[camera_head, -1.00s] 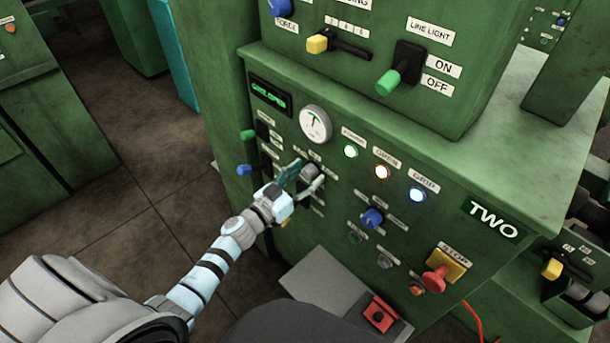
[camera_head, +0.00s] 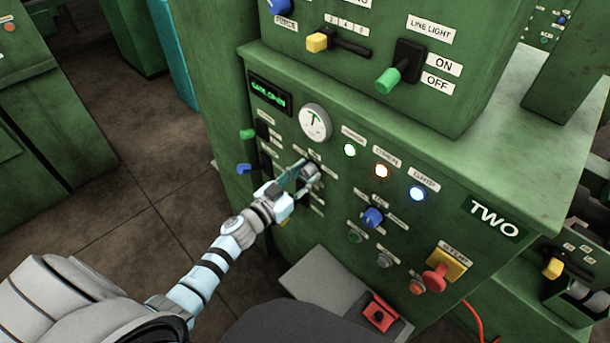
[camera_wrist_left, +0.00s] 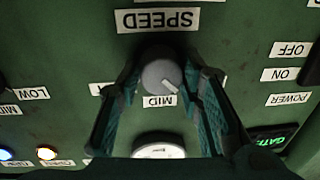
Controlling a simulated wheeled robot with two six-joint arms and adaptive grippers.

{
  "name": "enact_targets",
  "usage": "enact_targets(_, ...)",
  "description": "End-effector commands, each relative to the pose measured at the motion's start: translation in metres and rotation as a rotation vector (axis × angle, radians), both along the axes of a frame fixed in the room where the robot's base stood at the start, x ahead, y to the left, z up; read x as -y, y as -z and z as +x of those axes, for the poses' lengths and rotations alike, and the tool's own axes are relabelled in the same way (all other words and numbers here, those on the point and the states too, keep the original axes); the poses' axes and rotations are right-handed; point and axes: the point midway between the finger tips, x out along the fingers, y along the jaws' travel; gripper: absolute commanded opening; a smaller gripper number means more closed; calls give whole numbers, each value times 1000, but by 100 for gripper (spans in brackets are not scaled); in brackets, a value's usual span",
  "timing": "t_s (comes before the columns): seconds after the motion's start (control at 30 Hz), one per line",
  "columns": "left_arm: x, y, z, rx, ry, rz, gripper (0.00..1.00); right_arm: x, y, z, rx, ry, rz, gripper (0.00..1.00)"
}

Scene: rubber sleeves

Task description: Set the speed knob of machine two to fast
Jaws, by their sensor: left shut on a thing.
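The speed knob (camera_wrist_left: 161,72) is a round grey dial with a white pointer line, below an upside-down SPEED label (camera_wrist_left: 158,20) in the left wrist view. The pointer slants to the lower right there, just right of the MID label (camera_wrist_left: 159,101). The label at the left (camera_wrist_left: 100,88) is partly covered by a finger. My left gripper (camera_head: 304,174) is shut on the knob, with one teal finger on each side; in the left wrist view its fingers (camera_wrist_left: 161,75) flank it. Machine two (camera_head: 452,165) is a green cabinet with a TWO plate (camera_head: 491,217). My right gripper is not visible.
A round gauge (camera_head: 315,123) sits just above the knob. Green and blue levers (camera_head: 246,168) stick out to its left. Lit lamps (camera_head: 381,170), a blue knob (camera_head: 372,217) and a red stop button (camera_head: 435,280) lie to its right. Open floor lies left of the cabinet.

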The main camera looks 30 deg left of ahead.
Motion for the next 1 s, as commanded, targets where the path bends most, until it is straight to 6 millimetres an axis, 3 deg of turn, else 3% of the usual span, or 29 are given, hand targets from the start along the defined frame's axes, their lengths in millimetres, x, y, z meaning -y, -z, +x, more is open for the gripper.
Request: enact_targets(1.0, 1, 5, 0, 301, 1, 862, 6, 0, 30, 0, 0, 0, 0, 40)
